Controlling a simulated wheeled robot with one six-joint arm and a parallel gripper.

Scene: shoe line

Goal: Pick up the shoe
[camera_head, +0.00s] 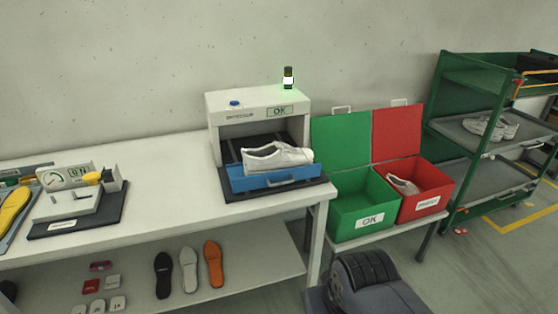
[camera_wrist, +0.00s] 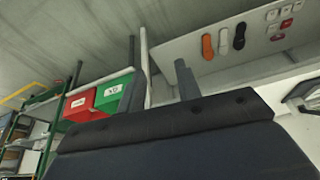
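A white shoe (camera_head: 275,157) lies on the blue tray (camera_head: 245,183) at the front of a white inspection box (camera_head: 218,105) on the table. Its toe points right in the head view, and it is apart from my gripper. My gripper (camera_wrist: 162,82) shows in the wrist view as two dark fingers with a gap between them; it is open and nothing shows between them. The shoe is not visible in the wrist view. Another white shoe (camera_head: 402,185) lies in the red bin (camera_head: 424,203), and white shoes (camera_head: 490,127) lie on the green rack.
A green bin (camera_head: 360,212) labelled OK stands beside the red bin, both lids up. The box shows OK and a green lamp (camera_head: 288,78). A gauge fixture (camera_head: 75,205) stands on the left of the white table (camera_head: 165,195). Insoles (camera_head: 189,270) lie on its lower shelf.

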